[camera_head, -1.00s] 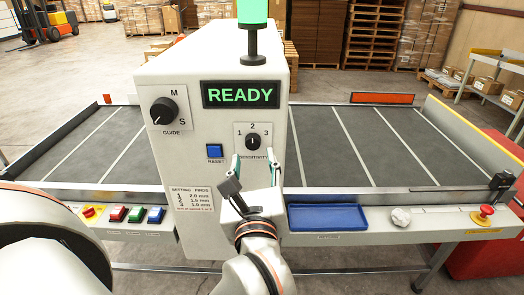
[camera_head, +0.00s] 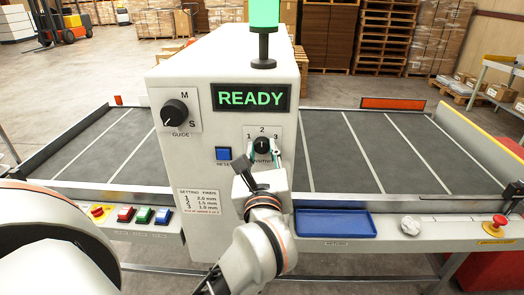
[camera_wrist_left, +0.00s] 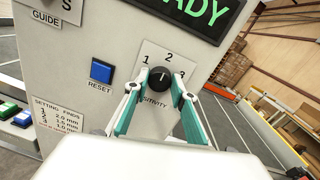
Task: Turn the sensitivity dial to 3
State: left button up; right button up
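The sensitivity dial (camera_head: 262,145) is a black round knob on a white plate marked 1, 2 and 3, on the front of the white machine. Its light mark points roughly up toward the 2. In the left wrist view the dial (camera_wrist_left: 160,78) shows between the two green-padded fingers. My left gripper (camera_head: 262,154) is open in front of the plate, with a fingertip on either side of the dial. In the left wrist view the gripper's tips (camera_wrist_left: 159,82) look close to the knob; I cannot tell whether they touch it. My right gripper is not in view.
The blue reset button (camera_head: 223,154) is left of the dial plate, and the guide dial (camera_head: 174,113) is above left. The green READY display (camera_head: 251,97) is above. A blue tray (camera_head: 336,224) lies on the ledge below right. A red emergency button (camera_head: 499,221) stands farther right.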

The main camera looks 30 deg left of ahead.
pick_arm(q)
jog(key=shift+o, duration=0.2)
jog(key=shift+r+m+p, duration=0.1)
jog(key=shift+m+p, duration=0.4)
jog(key=shift+p, duration=0.05)
jog(key=shift+r+m+p, duration=0.1)
jog(key=shift+m+p, duration=0.6)
jog(key=m+p, duration=0.6)
jog(key=shift+p, duration=0.4)
jog(key=shift+f+m+p, duration=0.2)
jog(key=shift+m+p, duration=0.1)
jog(key=shift+m, duration=0.3)
jog(key=shift+f+m+t, duration=0.1)
jog(key=shift+m+t, duration=0.2)
jog(key=shift+m, duration=0.3)
jog(key=shift+d+m+p, duration=0.1)
jog(key=shift+m+p, duration=0.2)
jog(key=shift+m, duration=0.3)
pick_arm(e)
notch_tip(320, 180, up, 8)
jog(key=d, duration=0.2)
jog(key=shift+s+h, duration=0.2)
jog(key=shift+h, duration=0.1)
pick_arm(q)
jog(key=shift+m, duration=0.3)
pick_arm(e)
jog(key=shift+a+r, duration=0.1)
